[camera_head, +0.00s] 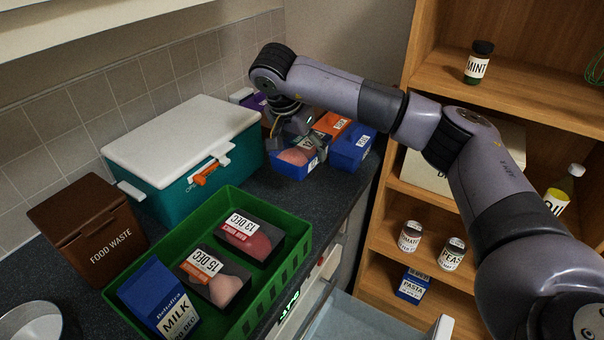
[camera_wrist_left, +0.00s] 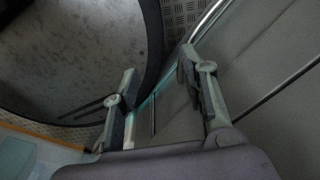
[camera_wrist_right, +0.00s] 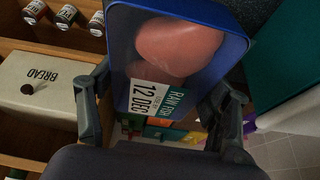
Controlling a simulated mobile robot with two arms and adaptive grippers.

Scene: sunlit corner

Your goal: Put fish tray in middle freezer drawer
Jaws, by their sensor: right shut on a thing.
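The fish tray (camera_wrist_right: 175,75) is a blue tray with pink fish and a label reading RAW FISH 12 DEC. In the head view the fish tray (camera_head: 293,160) is at the back of the counter, partly hidden by my right gripper (camera_head: 300,138). My right gripper (camera_wrist_right: 162,105) is shut on the tray, one finger on each side. I cannot tell whether the tray is clear of the counter. An open drawer (camera_head: 355,322) shows at the bottom of the head view; its level is unclear. My left gripper (camera_wrist_left: 158,78) is open and empty, seen only in the left wrist view.
Other blue and orange packs (camera_head: 351,147) stand close beside the fish tray. A teal cooler (camera_head: 225,160) and a green crate (camera_head: 302,240) with meat packs and milk occupy the counter. A wooden shelf (camera_head: 440,195) with jars is at right, behind my right arm.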

